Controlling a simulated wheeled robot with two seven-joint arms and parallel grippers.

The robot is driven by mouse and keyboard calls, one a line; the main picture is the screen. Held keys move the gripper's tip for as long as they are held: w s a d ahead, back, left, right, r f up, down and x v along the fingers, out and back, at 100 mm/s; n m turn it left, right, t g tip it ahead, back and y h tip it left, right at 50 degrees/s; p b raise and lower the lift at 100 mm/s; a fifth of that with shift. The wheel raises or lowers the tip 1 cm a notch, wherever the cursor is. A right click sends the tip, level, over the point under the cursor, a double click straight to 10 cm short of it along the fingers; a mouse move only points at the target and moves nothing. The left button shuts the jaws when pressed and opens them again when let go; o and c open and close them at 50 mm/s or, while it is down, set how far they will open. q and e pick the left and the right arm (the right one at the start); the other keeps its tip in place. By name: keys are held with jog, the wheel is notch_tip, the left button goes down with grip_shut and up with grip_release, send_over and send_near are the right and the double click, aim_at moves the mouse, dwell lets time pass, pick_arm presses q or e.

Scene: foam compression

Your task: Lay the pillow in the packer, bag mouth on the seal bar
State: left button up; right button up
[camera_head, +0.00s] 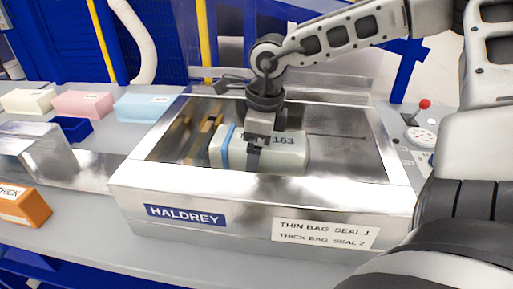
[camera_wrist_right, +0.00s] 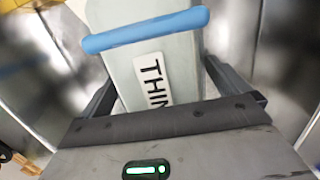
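The pillow (camera_head: 290,160) is a pale grey-green wrapped block lying in the open well of the packer (camera_head: 135,190). A blue band (camera_head: 226,147) rings its left end, close to the brass-coloured bars (camera_head: 203,137) at the well's left, probably the seal bar. Whether the bag mouth rests on them is unclear. My right gripper (camera_head: 257,150) reaches down over the pillow, with fingers on both sides of it. In the right wrist view, the pillow (camera_wrist_right: 115,65) sits between the fingers (camera_wrist_right: 160,88), its label reading "THIN" and blue band beyond. My left gripper is out of view.
Cream (camera_head: 27,101), pink (camera_head: 83,104) and light-blue (camera_head: 142,106) blocks stand at the back left. An orange block (camera_head: 24,206) marked "THICK" is at the front left. A red-knobbed lever (camera_head: 422,106) and gauge (camera_head: 421,137) are right of the packer. Its front sign (camera_head: 325,233) reads thin bag seal 1, thick bag seal 2.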

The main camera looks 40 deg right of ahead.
aim_at(264, 154)
jog(key=shift+r, duration=0.6)
notch_tip(264, 154, up, 11)
jog(key=s, duration=0.1)
jog(key=shift+d, duration=0.45)
jog(key=shift+s, duration=0.1)
